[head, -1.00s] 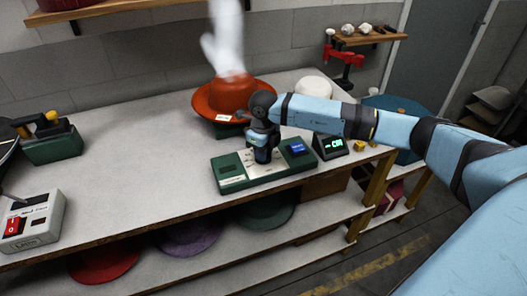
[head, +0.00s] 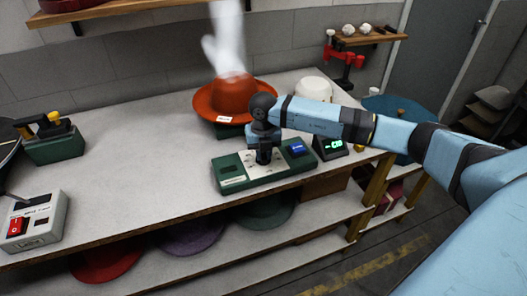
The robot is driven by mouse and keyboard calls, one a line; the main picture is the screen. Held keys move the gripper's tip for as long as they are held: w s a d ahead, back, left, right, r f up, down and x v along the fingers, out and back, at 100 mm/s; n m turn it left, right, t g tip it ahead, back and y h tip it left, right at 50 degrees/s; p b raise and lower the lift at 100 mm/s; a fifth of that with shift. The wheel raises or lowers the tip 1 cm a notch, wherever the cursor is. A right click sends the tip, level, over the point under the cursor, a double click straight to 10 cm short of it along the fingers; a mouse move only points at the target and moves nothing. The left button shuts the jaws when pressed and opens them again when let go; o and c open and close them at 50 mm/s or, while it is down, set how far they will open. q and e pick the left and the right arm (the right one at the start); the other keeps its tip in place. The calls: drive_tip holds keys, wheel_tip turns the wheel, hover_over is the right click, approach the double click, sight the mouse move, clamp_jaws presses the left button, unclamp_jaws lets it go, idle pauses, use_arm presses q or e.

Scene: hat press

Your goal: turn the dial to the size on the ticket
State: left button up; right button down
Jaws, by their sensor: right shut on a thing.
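My right gripper (head: 264,157) points down over the middle of the green control panel (head: 235,180). It is shut on the dial, which the fingers hide. The panel's pale face with small marks shows around the fingers, too small to read. A red-orange hat (head: 237,97) stands behind the panel with a white ticket (head: 224,119) on its brim. The writing on the ticket is too small to read. A small black display (head: 331,147) with green characters stands right of the panel. My left gripper is not in view.
White steam (head: 228,40) rises above the hat. A white hat form (head: 313,90) stands at the back. A grey box with a red switch (head: 16,227) is at the left front. The bench (head: 130,160) is clear between them. Several hats lie on the shelf below.

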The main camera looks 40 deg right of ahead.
sight(263, 154)
drive_tip(key=shift+m, duration=0.5)
drive_tip(key=c, duration=1)
unclamp_jaws()
drive_tip(key=shift+c, duration=0.2)
wheel_tip(263, 154, up, 14)
